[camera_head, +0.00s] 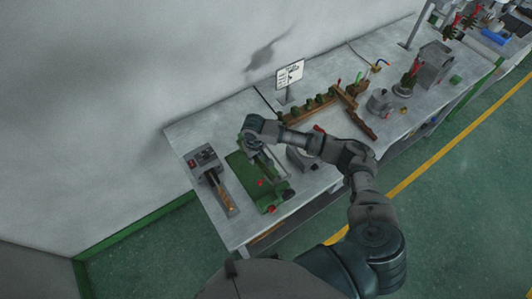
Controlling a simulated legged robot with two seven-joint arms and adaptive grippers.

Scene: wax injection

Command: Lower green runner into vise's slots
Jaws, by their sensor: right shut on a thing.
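My right arm reaches in from the lower right over the bench. Its gripper (266,156) points down above a green device with red knobs (272,197), which looks like the vise. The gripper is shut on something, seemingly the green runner. The runner is small here and hard to tell from the green device under it. The slots cannot be made out, and I cannot tell whether the runner touches the vise. My left gripper is not in view.
A grey unit with an orange-brown strip (212,178) stands left of the vise. A brown wooden rack (310,108) with green pieces and a small white sign (289,75) are behind. Grey equipment (380,102) stands farther right. The bench's left corner (185,137) is bare.

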